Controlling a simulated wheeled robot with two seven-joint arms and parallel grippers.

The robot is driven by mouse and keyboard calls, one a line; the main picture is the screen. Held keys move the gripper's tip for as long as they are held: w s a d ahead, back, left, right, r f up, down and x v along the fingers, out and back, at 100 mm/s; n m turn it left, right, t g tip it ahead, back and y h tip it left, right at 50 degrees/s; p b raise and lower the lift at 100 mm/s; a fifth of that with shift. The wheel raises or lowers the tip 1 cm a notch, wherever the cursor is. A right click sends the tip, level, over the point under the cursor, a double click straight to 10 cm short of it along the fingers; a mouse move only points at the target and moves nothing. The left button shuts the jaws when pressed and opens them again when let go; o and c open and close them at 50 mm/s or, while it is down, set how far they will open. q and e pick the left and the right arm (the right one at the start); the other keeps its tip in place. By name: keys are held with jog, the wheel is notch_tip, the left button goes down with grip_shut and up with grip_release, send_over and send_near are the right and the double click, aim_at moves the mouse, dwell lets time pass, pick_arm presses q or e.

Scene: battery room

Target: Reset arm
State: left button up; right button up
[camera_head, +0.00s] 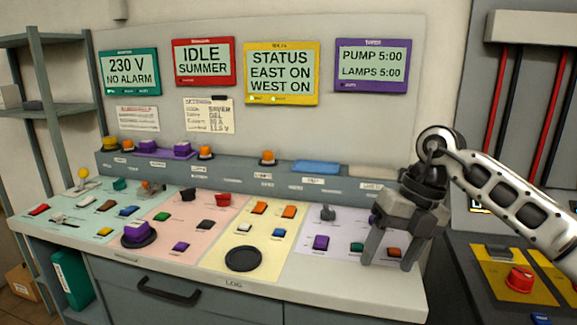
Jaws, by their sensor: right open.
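My right gripper (390,262) comes in from the right on my white and black arm. It is open and empty, with its fingers pointing down over the right end of the control desk (376,293). It stands in front of the lilac panel (343,235) and hides part of it. An orange switch (393,252) shows by the fingers; I cannot tell whether they touch the desk. My left gripper is not in view.
The desk carries several coloured switches, a purple knob (137,233) and a black round pad (243,259). Four-colour screens stand behind, including a yellow one (281,73). A yellow panel with a red knob (520,279) lies at the right. A shelf (38,107) stands left.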

jog(key=s+a+f+m+y, duration=0.1)
jog(key=s+a+y, duration=0.4)
jog(key=a+y, duration=0.4)
jog(key=s+a+f+m+y, duration=0.15)
jog(key=s+a+y, duration=0.35)
jog(key=a, duration=0.5)
jog(key=d+f+m+t+h, duration=0.55)
jog(key=m+t, duration=0.35)
jog(key=m, duration=0.4)
jog(key=d+f+m+t+h, duration=0.45)
jog(key=f+m+t, duration=0.3)
jog(key=m, duration=0.55)
jog(key=s+d+f+m+g+h, duration=0.2)
jog(key=s+d+f+m, duration=0.1)
jog(key=s+f, duration=0.3)
jog(key=s+d+f+m+g+h, duration=0.2)
jog(key=s+d+f+m+g, duration=0.1)
jog(key=s+f, duration=0.3)
jog(key=shift+d+f+g, duration=0.2)
jog(key=shift+f+g, duration=0.15)
jog(key=shift+f, duration=0.45)
